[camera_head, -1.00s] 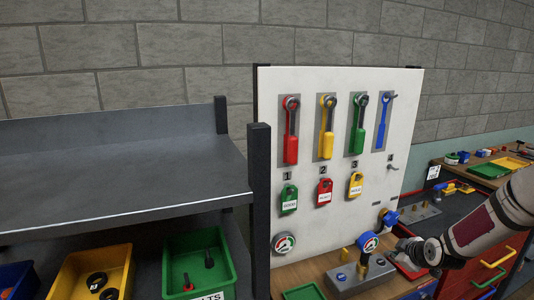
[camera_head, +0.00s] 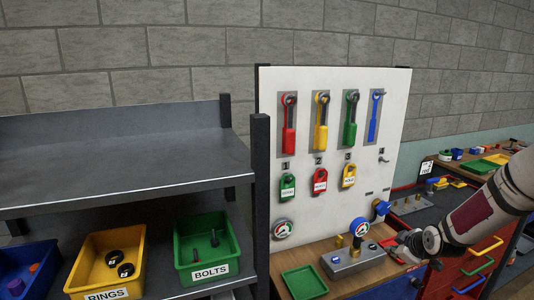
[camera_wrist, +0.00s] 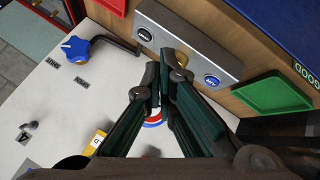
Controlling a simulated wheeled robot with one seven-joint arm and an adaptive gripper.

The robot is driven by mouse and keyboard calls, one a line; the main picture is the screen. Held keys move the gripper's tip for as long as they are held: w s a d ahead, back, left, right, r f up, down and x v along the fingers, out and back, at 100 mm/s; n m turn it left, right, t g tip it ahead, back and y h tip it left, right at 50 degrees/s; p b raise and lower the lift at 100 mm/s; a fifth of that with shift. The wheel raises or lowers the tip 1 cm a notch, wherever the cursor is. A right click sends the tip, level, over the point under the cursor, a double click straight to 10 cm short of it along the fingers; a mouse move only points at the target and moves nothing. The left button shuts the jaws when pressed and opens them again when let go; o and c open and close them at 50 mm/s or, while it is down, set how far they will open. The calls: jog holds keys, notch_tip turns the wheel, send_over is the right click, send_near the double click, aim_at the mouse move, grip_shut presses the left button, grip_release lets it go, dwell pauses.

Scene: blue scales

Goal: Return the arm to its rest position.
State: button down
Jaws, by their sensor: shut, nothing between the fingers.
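My arm comes in from the right in the head view, with my gripper (camera_head: 406,240) at its end in front of the white board's lower right side. In the wrist view the two dark green fingers of my gripper (camera_wrist: 161,80) are closed together at the tips, with nothing between them. Behind the fingers a gauge's red and blue rim partly shows. No mark of a rest position is visible.
The white tool board (camera_head: 340,210) stands behind a wooden bench. A grey block (camera_head: 355,263) with a gauge (camera_head: 360,228) and a blue knob (camera_head: 381,207) are close to my gripper. A green tray (camera_head: 304,282) lies left. A shelf (camera_head: 120,180) holds bins.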

jog(key=s+a+r+m+g+h, duration=0.1)
jog(key=s+a+r, duration=0.3)
jog(key=r, duration=0.3)
jog(key=s+a+r+m, duration=0.2)
jog(key=s+a+r, duration=0.15)
jog(key=r, duration=0.35)
jog(key=s+a+r+m+g+h, duration=0.1)
jog(key=s+a+r, duration=0.2)
jog(key=s+r, duration=0.3)
jog(key=s+a+r+m+y, duration=0.1)
jog(key=s+a+r+m, duration=0.1)
jog(key=s, duration=0.8)
jog(key=s+a+r+m+g+y+b, duration=0.1)
jog(key=s+a+r+m, duration=0.2)
jog(key=s+a, duration=0.4)
jog(key=s+r, duration=0.1)
jog(key=s, duration=0.3)
jog(key=shift+s+a+r, duration=0.2)
jog(key=shift+s+r, duration=0.05)
